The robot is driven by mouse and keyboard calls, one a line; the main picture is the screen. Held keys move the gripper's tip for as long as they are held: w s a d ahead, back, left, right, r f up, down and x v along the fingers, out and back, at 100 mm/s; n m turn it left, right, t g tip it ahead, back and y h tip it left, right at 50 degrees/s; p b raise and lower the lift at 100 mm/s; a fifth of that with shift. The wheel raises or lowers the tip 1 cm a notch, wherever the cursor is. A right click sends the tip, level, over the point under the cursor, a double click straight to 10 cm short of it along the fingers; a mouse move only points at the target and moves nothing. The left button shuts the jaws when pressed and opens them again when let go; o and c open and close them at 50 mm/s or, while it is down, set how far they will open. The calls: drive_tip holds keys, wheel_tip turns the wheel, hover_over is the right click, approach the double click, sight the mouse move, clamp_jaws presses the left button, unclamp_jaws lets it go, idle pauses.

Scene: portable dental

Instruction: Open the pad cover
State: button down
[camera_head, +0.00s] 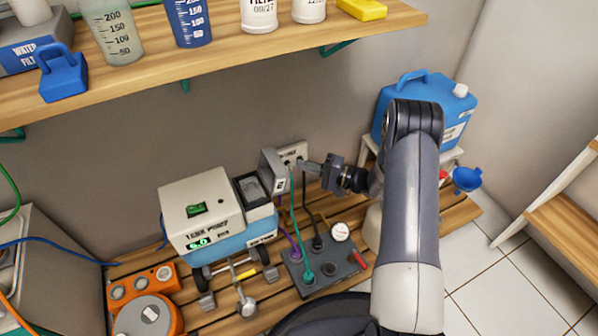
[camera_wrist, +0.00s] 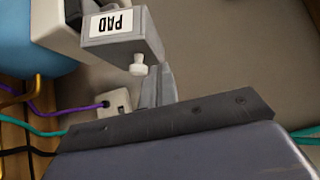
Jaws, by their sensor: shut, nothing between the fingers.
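The pad cover (camera_head: 272,170) is a grey lid on the right side of the white and blue unit (camera_head: 200,205). It stands raised, roughly upright, beside a dark open compartment (camera_head: 252,188). In the wrist view the grey cover (camera_wrist: 120,45) carries a PAD label, with a small white knob (camera_wrist: 138,66) below it. My gripper (camera_head: 303,165) is just right of the raised cover, its fingers pointing left. In the wrist view my gripper (camera_wrist: 157,75) is shut and empty, close to the knob. I cannot tell whether it touches the cover.
A grey panel (camera_head: 325,268) with a gauge and cables stands below. A blue jug (camera_head: 425,105) is at the right. A wooden shelf (camera_head: 210,50) with bottles overhangs above.

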drive_tip(key=p+v, duration=0.3)
drive_tip(key=v, duration=0.7)
drive_tip(key=shift+d+f, duration=0.1)
drive_tip(key=shift+f, duration=0.05)
drive_tip(key=b, duration=0.1)
approach(277, 170)
drive_tip(key=shift+w+a+f, duration=0.1)
drive_tip(key=shift+w+a, duration=0.35)
drive_tip(key=shift+w, duration=0.3)
drive_tip(key=shift+w+a, duration=0.45)
drive_tip(key=shift+w, duration=0.25)
drive_tip(key=shift+w+a+f, duration=0.1)
drive_tip(key=shift+w+a, duration=0.4)
drive_tip(key=shift+w, duration=0.25)
drive_tip(key=shift+r, duration=0.1)
